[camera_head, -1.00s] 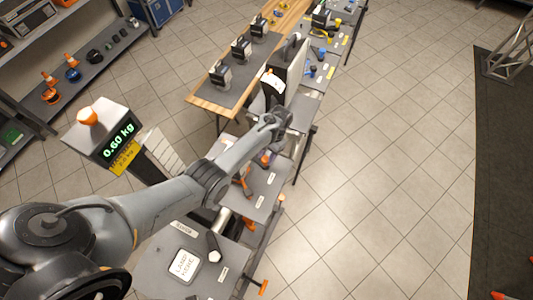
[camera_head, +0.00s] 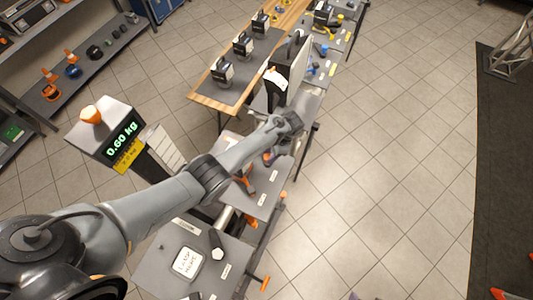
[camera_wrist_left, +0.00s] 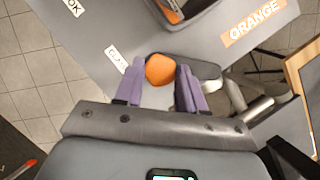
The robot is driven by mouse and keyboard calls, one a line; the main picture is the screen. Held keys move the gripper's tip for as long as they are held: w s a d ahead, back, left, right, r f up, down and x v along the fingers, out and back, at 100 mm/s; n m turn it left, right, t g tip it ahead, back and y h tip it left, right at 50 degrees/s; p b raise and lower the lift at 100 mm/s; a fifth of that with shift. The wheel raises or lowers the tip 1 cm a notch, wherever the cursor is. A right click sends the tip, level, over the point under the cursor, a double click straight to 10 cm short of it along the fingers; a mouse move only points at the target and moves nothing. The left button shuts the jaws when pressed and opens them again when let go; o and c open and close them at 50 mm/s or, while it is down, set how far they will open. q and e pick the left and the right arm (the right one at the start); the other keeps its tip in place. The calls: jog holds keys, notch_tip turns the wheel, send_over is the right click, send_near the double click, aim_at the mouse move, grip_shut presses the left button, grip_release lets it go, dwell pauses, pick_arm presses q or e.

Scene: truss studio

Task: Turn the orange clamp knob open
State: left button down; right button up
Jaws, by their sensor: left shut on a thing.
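The orange knob (camera_wrist_left: 160,70) shows in the left wrist view, between the two purple fingers of my left gripper (camera_wrist_left: 159,88). The gripper is shut on it, with a finger on either side. Another orange part (camera_wrist_left: 168,10) shows at the top edge of that view, on the grey table top. In the head view my left wrist (camera_head: 284,123) is over the far end of a grey table (camera_head: 262,200), and the arm hides most of the knob and the fingers. My right gripper is not in view.
The table bears a large ORANGE label (camera_wrist_left: 255,22) and smaller labels. A scale display (camera_head: 122,138) reading 0.60 kg stands left of my arm. A white-and-black panel (camera_head: 290,75) stands beyond the wrist.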

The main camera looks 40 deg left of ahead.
pick_arm(q)
jog(key=c, duration=0.7)
grip_release()
jog(key=shift+o, duration=0.2)
jog(key=p+v, duration=0.5)
jog(key=v, duration=0.5)
jog(key=shift+w+r, duration=0.15)
jog(key=shift+r, duration=0.2)
jog(key=shift+d, duration=0.1)
